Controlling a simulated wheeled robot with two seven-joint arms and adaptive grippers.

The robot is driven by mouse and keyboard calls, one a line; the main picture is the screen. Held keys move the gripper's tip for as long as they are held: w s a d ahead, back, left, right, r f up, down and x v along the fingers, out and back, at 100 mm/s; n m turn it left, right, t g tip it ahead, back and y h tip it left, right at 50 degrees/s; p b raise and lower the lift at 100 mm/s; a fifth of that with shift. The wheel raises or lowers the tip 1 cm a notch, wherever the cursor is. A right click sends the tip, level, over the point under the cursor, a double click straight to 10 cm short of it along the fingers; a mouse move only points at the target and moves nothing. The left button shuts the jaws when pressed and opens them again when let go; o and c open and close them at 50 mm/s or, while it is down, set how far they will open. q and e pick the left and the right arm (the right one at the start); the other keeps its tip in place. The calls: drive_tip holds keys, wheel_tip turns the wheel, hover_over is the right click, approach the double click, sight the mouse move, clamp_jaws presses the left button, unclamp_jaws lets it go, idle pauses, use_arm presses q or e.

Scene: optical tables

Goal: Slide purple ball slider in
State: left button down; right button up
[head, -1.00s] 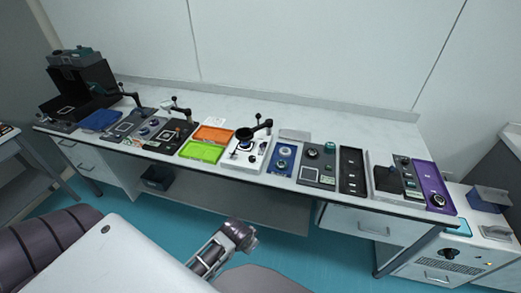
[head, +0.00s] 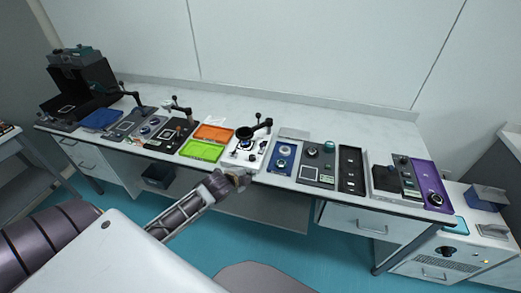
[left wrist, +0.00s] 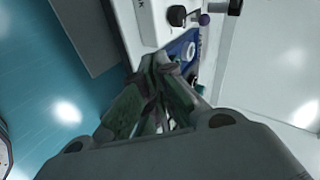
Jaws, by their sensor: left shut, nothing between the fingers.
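A small purple ball (left wrist: 204,19) shows near the top of the left wrist view, beside a black knob (left wrist: 177,15) on a white device. In the head view this white device (head: 262,158), with a black dish and lever, stands at the table's front edge. The ball is too small to make out there. My left gripper (head: 241,177) is in front of the table edge, just below the white device. In the left wrist view its fingers (left wrist: 162,68) are shut and empty, apart from the ball. My right gripper is out of view.
A blue panel (head: 283,157) is right of the white device and shows near my fingers in the left wrist view (left wrist: 180,46). A green tray (head: 202,151) and an orange tray (head: 213,132) are on its left. The back strip of the table is clear.

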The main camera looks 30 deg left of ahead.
use_arm(q)
drive_tip(key=w+a+r+m+t, duration=0.1)
drive_tip(key=w+a+r+m, duration=0.2)
drive_tip(key=w, duration=0.1)
drive_tip(key=shift+a+t, duration=0.15)
drive_tip(key=shift+t, duration=0.25)
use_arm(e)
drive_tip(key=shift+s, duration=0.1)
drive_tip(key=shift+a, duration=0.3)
use_arm(q)
drive_tip(key=shift+w, duration=0.2)
